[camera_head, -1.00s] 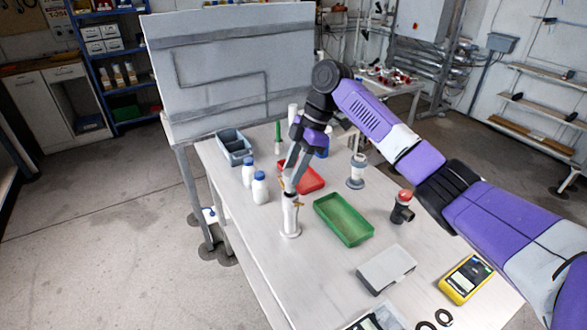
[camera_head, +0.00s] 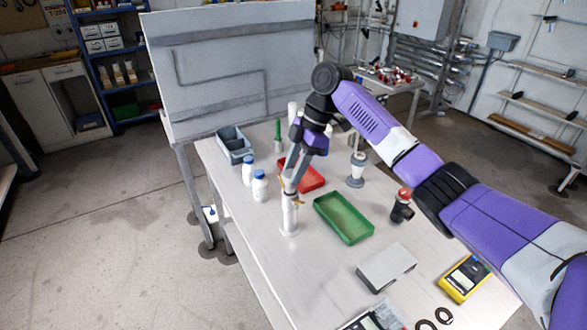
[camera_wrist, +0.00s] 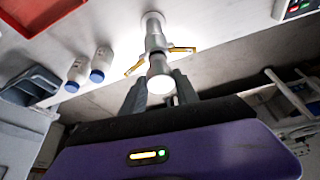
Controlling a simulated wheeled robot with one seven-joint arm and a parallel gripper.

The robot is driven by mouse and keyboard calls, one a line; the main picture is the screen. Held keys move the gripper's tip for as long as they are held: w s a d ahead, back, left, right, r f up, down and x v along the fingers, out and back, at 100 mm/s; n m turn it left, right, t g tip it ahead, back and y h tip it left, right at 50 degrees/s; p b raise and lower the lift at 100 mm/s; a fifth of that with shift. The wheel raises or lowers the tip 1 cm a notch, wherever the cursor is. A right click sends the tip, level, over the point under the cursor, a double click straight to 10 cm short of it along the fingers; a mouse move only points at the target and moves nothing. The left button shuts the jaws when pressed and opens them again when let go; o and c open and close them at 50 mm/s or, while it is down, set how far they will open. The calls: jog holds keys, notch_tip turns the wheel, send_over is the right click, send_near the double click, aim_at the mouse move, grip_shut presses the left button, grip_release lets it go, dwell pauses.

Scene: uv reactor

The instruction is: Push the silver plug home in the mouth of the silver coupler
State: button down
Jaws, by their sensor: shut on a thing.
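The silver coupler (camera_head: 289,217) stands upright on the table, with brass levers at its upper end. In the wrist view the coupler (camera_wrist: 153,33) has one lever (camera_wrist: 134,67) and another lever (camera_wrist: 181,49) spread outward. The silver plug (camera_wrist: 159,70) is in line with the coupler's mouth and appears to meet it. How deep it sits I cannot tell. My gripper (camera_wrist: 161,95) is shut on the plug, with a finger on each side. In the head view my gripper (camera_head: 291,178) is at the coupler's top, and its fingers mostly hide the plug.
Two white bottles with blue caps (camera_head: 260,188) stand left of the coupler. A red tray (camera_head: 311,181) lies behind it and a green tray (camera_head: 343,219) to its right. A grey divided bin (camera_head: 235,146) is at the back left. The table front of the coupler is clear.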

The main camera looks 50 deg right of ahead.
jog(key=shift+f+b, duration=0.9)
jog(key=shift+f, duration=0.9)
jog(key=c, duration=0.8)
grip_release()
jog(key=shift+c, duration=0.2)
jog(key=b+v, duration=0.1)
jog(key=v, duration=0.7)
